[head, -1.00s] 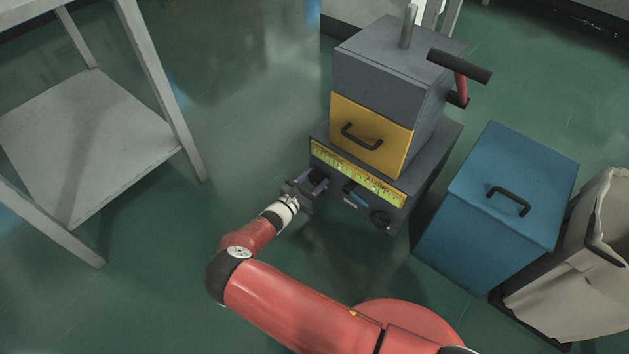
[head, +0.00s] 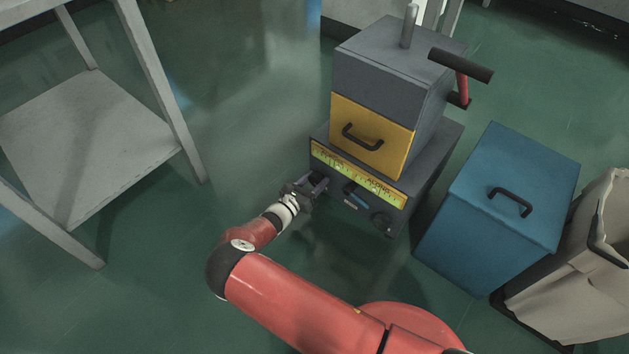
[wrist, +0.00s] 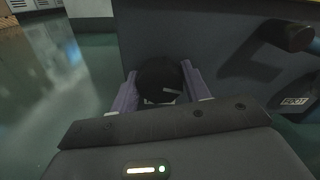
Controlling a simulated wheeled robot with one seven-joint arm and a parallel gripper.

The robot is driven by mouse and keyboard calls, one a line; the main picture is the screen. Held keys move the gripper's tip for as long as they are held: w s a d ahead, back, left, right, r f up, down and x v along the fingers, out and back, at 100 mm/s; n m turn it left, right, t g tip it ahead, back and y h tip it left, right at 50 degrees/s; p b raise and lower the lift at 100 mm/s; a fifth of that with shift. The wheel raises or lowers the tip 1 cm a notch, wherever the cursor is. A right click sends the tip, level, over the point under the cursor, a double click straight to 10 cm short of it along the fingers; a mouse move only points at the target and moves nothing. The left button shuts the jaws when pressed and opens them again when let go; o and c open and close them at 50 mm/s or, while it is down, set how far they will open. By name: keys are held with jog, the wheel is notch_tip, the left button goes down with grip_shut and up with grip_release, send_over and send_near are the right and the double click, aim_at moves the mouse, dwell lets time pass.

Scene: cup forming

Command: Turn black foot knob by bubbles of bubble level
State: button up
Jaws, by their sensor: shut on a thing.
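The black foot knob (wrist: 160,76) shows in the wrist view as a dark round knob with a pale mark on its face. It sits at the lower front of the grey machine, at its left end. My gripper (wrist: 158,92) has its two purple fingers on either side of the knob and is shut on it. In the head view my gripper (head: 318,188) reaches the machine's lower left front and hides most of that knob. The yellow-green bubble level strip (head: 358,175) runs along the front above. Its bubbles are too small to read surely.
A second black knob (head: 381,221) is at the right of the machine's front, with a blue bar (head: 356,200) between. A yellow drawer (head: 370,135) is above. A blue bin (head: 500,210) stands right, a grey table (head: 90,140) left. The floor between table and machine is clear.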

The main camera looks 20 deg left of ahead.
jog(key=o, duration=1)
jog(key=shift+s+a, duration=0.1)
jog(key=v, duration=0.7)
jog(key=shift+s+p, duration=0.35)
jog(key=shift+a, duration=0.1)
